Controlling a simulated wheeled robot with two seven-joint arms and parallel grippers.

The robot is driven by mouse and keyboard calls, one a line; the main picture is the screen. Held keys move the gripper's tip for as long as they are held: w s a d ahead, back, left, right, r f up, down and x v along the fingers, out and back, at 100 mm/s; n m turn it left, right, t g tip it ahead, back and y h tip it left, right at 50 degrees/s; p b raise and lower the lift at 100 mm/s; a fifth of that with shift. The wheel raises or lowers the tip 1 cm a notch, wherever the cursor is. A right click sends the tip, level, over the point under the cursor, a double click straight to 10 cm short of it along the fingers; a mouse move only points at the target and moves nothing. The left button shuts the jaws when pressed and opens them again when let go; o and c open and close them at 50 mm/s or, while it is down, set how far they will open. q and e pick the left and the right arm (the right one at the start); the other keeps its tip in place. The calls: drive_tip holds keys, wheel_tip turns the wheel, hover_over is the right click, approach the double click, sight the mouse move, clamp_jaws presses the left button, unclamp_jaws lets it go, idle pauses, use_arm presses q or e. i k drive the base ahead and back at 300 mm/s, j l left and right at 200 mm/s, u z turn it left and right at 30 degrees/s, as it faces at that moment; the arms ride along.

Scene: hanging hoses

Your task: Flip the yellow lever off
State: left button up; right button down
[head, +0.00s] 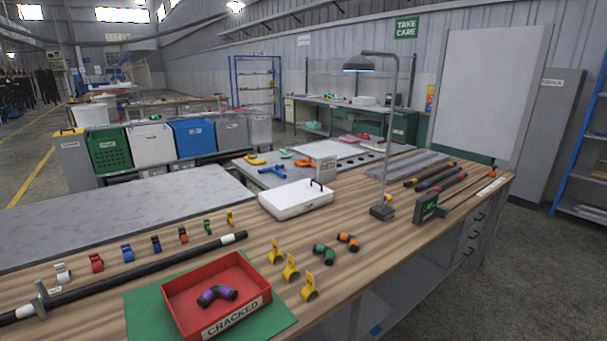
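Several small yellow fittings with upright tabs stand on the wooden table: one (275,252), a second (290,270) and a third (310,289), in a row right of the red tray. A smaller yellow clip (230,218) stands further back, at the end of a row of coloured clips. I cannot tell which of these, if any, is the yellow lever, or how a lever is set. Neither of my grippers is in view.
A red tray (180,312) labelled CRACKED holds a purple elbow (217,294) on a green mat (142,318). A black pipe (150,266) lies behind it. A white box (295,203) and a lamp (391,130) stand mid-table. Orange and green elbows (324,254) lie nearby.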

sight(389, 199)
drive_tip(key=i+l+u, duration=0.1)
drive_tip(key=l, duration=0.3)
drive_tip(key=i+l, duration=0.2)
drive_tip(key=l, duration=0.2)
drive_tip(key=i+l+u, duration=0.15)
drive_tip(key=l, duration=0.65)
drive_tip(key=i+u, duration=0.05)
drive_tip(key=i, duration=0.05)
